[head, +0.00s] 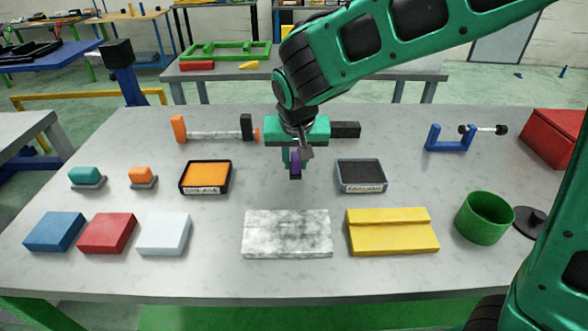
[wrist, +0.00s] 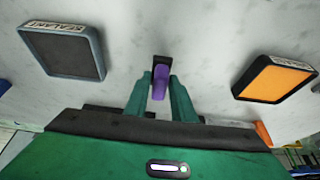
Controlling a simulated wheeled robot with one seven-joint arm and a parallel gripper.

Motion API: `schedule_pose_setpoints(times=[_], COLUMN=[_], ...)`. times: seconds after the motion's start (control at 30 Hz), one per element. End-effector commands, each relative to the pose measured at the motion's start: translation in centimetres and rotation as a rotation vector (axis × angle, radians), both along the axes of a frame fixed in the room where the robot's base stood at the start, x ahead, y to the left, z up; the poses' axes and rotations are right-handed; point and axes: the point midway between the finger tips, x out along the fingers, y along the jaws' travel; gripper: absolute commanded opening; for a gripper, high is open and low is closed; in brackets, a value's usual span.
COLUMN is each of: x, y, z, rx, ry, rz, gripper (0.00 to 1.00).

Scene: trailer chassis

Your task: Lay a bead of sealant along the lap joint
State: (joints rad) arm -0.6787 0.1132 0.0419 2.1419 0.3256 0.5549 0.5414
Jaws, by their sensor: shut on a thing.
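My gripper (head: 294,158) is shut on a small purple tool with a dark tip (wrist: 160,83), held upright above the middle of the table. In the wrist view the tool sits between my two green fingers (wrist: 160,97). A dark pad in a grey-blue frame (head: 362,175) lies right of the gripper; its label in the wrist view (wrist: 65,50) appears to read SEALANT. Two stepped plates with overlapping edges lie at the front: a mottled grey-white one (head: 287,240) and a yellow one (head: 392,240). I cannot tell which carries the named lap joint.
An orange pad in a black frame (head: 205,177) lies left of the gripper. Blue (head: 55,232), red (head: 107,233) and pale (head: 164,234) blocks lie front left. A green cup (head: 484,217) stands front right.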

Motion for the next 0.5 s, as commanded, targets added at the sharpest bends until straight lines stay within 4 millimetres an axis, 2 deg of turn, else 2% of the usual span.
schedule_pose_setpoints(times=[0.1,0.2,0.5], x=[-0.1,-0.1,-0.1], y=[0.0,0.0,0.0], z=[-1.9,-2.8,-3.0], rx=[-0.004,-0.002,-0.001], ry=[0.004,0.003,0.002], rz=[0.002,0.001,0.001], gripper=[0.02,0.02,0.02])
